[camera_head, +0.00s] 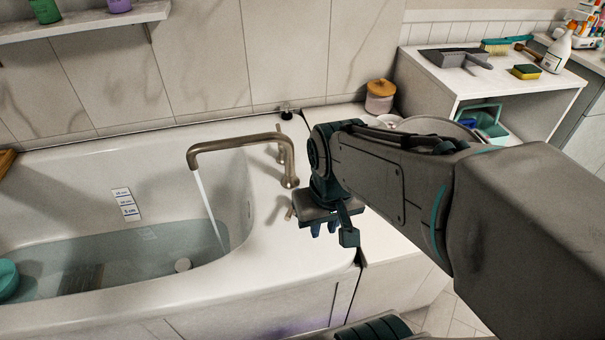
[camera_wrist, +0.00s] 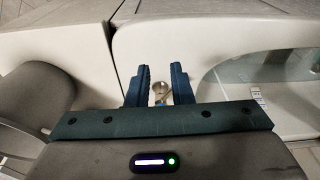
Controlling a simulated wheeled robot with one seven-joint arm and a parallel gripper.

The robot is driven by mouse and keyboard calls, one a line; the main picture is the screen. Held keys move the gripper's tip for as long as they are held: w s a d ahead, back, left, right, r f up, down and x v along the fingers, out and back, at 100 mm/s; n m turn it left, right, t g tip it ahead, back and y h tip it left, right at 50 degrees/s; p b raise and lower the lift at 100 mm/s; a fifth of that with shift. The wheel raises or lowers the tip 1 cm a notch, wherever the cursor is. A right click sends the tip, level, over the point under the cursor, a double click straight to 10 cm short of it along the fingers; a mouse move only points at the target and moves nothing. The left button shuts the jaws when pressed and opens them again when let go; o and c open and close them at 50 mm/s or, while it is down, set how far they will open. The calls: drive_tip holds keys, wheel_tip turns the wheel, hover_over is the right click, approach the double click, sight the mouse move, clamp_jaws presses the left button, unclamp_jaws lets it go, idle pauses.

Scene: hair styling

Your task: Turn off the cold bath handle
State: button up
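The metal bath spout (camera_head: 243,145) arches over the tub, and a stream of water (camera_head: 207,208) runs from it. One handle (camera_head: 283,150) stands behind the spout's base. A nearer small handle (camera_head: 291,212) shows just left of my gripper, partly hidden. The frames do not mark which is cold. My gripper (camera_head: 324,229) is over the tub's right rim, its blue fingers pointing down. In the wrist view, my gripper (camera_wrist: 160,70) has its fingers apart, with a round metal handle part (camera_wrist: 159,88) showing between them. I cannot tell whether they touch it.
The bathtub (camera_head: 100,160) holds water at left. A jar with an orange lid (camera_head: 380,97) stands on the back right ledge. A white shelf unit (camera_head: 500,85) with a sponge (camera_head: 526,71) and dustpan (camera_head: 457,57) is at right. A wall shelf (camera_head: 85,22) is upper left.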

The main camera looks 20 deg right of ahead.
drive_tip(key=shift+w, duration=0.1)
clamp_jaws()
drive_tip(key=w+a+f+n+g+h+p, duration=0.1)
drive_tip(key=w+a+f+n, duration=0.2)
drive_tip(key=w, duration=0.4)
drive_tip(key=w+a+f+n+g+h+p, duration=0.1)
drive_tip(key=w+a+f+n, duration=0.1)
drive_tip(key=w+a+n, duration=0.45)
drive_tip(key=w+f+n+g+h+p, duration=0.1)
drive_tip(key=w+f+n, duration=0.15)
drive_tip(key=w, duration=0.65)
drive_tip(key=x, duration=0.3)
drive_tip(key=b+x, duration=0.1)
drive_tip(key=x, duration=0.2)
drive_tip(key=b+x, duration=0.1)
drive_tip(key=x, duration=0.2)
drive_tip(key=shift+s+a, duration=0.2)
drive_tip(key=shift+s, duration=0.15)
drive_tip(key=shift+s+d+r+y, duration=0.15)
drive_tip(key=shift+s+d+r, duration=0.2)
drive_tip(key=shift+d, duration=0.2)
drive_tip(key=shift+s+d+r+y, duration=0.2)
drive_tip(key=shift+s+d, duration=0.1)
drive_tip(key=shift+d, duration=0.25)
drive_tip(key=shift+s+d+r, duration=0.1)
drive_tip(key=shift+s+d, duration=0.2)
drive_tip(key=shift+d, duration=0.15)
